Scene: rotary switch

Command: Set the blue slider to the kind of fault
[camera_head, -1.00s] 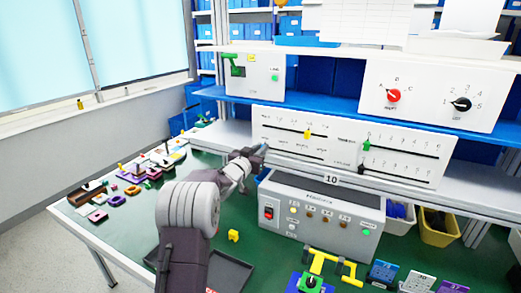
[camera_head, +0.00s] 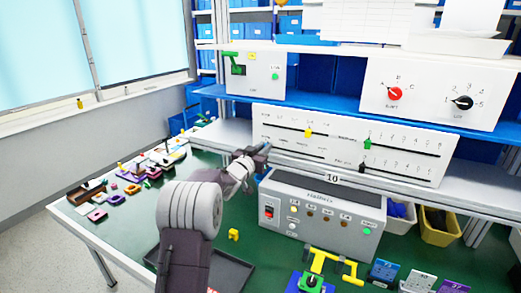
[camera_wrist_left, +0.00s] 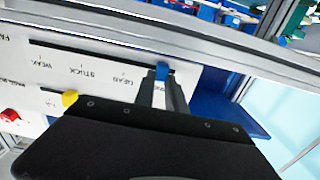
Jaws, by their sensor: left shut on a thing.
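The white slider panel (camera_head: 300,152) stands below the blue shelf, with an upper and a lower track on each half. My left gripper (camera_wrist_left: 166,88) is shut on the blue slider (camera_wrist_left: 162,72), near the right end of its slot in the upside-down left wrist view. In the head view, my left gripper (camera_head: 264,150) is at the left end of the lower left track, and the blue slider is mostly hidden there. My right gripper is out of view.
A grey box with lamps (camera_head: 320,215) stands just below the panel. Loose parts lie on the green table at left.

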